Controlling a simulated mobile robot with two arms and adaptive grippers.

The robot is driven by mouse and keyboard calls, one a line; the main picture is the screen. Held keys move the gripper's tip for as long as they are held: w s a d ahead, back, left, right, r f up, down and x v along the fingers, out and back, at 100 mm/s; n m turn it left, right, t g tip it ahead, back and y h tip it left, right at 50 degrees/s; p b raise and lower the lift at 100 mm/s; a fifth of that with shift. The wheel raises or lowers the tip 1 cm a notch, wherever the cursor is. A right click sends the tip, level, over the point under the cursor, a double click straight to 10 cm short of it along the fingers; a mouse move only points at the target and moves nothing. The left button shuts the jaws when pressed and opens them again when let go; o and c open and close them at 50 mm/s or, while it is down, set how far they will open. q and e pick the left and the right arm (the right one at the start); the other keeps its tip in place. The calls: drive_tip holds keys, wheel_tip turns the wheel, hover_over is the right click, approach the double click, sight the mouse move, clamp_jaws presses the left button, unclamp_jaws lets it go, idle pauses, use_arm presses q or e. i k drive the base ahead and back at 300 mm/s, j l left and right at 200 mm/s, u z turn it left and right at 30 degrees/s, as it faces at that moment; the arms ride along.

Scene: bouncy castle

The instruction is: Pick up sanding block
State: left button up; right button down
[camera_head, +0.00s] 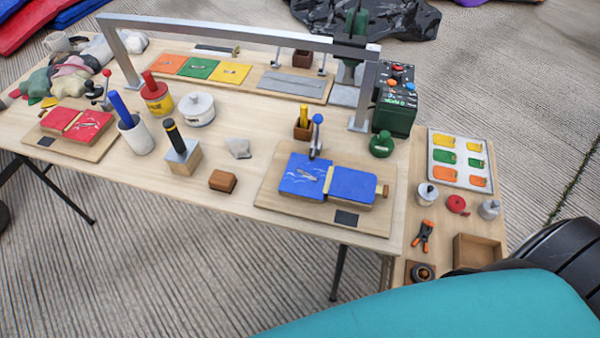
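A small brown block (222,181), which looks like the sanding block, lies on the wooden table (225,215) near its front edge. It is left of the board (275,200) with blue patches and in front of a crumpled light grey piece (238,148). A wooden block with a black-handled tool (182,150) stands to its left. The brown block's top and front faces show, and nothing covers it. Neither of my grippers is in view.
A grey metal frame (235,32) spans the table. A side table holds a tray (460,160), orange clamp (424,236) and open wooden box (480,252). A teal surface (450,305) fills the lower right.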

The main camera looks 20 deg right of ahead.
sight(219, 180)
drive_tip(key=i+j+z, duration=0.1)
drive_tip(key=j+z, duration=0.25)
drive_tip(key=j, duration=0.45)
drive_tip(key=j+z, duration=0.35)
drive_tip(key=j, duration=0.45)
